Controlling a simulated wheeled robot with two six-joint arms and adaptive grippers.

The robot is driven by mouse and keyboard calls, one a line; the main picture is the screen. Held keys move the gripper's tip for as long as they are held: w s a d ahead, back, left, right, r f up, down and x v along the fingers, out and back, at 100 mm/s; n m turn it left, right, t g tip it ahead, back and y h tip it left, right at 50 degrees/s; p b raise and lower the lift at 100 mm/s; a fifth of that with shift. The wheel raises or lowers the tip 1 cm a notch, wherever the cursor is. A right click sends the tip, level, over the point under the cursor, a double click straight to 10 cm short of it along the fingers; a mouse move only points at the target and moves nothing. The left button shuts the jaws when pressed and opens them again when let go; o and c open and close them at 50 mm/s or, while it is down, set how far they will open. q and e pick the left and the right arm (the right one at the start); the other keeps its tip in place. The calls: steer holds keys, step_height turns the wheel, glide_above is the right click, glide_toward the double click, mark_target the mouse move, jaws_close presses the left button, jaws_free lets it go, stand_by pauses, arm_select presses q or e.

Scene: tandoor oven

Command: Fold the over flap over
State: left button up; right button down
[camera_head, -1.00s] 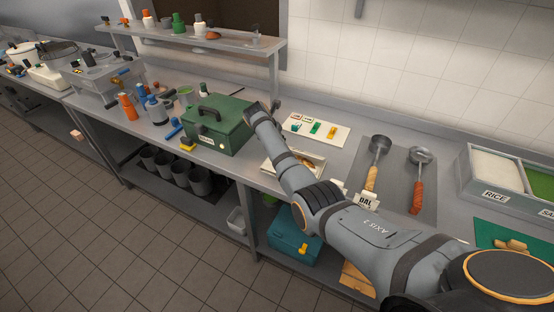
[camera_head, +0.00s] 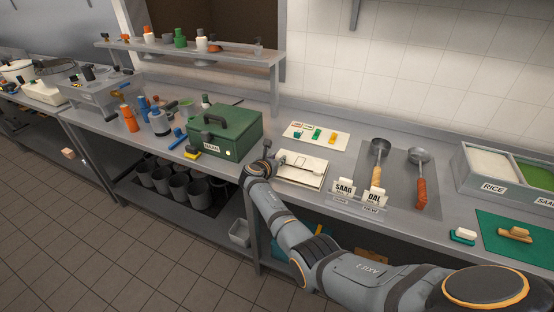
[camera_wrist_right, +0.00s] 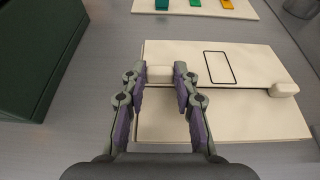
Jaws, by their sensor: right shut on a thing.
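A cream flat piece with flaps (camera_head: 302,172) lies on the steel counter right of the green box. In the right wrist view its far panel (camera_wrist_right: 195,58) bears a black outlined rectangle, and a plain cream panel (camera_wrist_right: 240,120) lies on the near side. My right gripper (camera_wrist_right: 160,75) is shut on a small cream tab on its left part. A second cream tab (camera_wrist_right: 284,90) sticks out at the right end, free. In the head view my right gripper (camera_head: 271,158) is at the piece's left edge, its fingers small. My left gripper is not in view.
The green box (camera_head: 222,132) stands close left. A white card with coloured pieces (camera_head: 316,136) lies behind. SAAG (camera_head: 344,188) and DAL (camera_head: 376,197) signs stand right, by two ladles (camera_head: 420,180). The counter's front edge is near.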

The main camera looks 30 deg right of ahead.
steer(key=shift+s+a+f, duration=0.15)
steer(key=shift+s+f, duration=0.1)
steer(key=shift+f, duration=0.5)
steer(key=c, duration=1)
jaws_free()
steer(key=shift+w+r, duration=0.1)
steer(key=shift+r, duration=0.05)
steer(key=shift+a, duration=0.1)
steer(key=v, duration=0.7)
steer(key=shift+r, duration=0.25)
